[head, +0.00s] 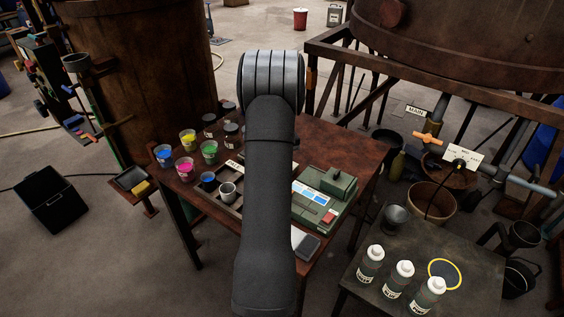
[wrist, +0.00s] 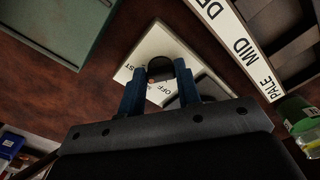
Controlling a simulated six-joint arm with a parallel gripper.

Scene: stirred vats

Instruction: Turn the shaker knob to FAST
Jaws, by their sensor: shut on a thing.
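The shaker's white panel (wrist: 152,45) lies below my gripper in the wrist view, with its dark round knob (wrist: 160,67) near the middle. My gripper (wrist: 160,78) has its two blue fingers on either side of the knob and is shut on it. "OFF" reads just beside the knob, and letters ending in "ST" show at the panel's left; the rest is covered by a finger. I cannot tell which mark the knob points to. In the head view part of the white panel (head: 297,238) shows beside my arm, which hides the knob and my gripper.
A grey block (wrist: 214,87) adjoins the panel. A shade strip (wrist: 250,48) marked "PALE" and "MID" lies to the right. A green device (head: 325,199) and several paint cups, including a pink one (head: 185,168), stand on the rusty table (head: 352,150). White bottles (head: 399,277) stand on a lower table.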

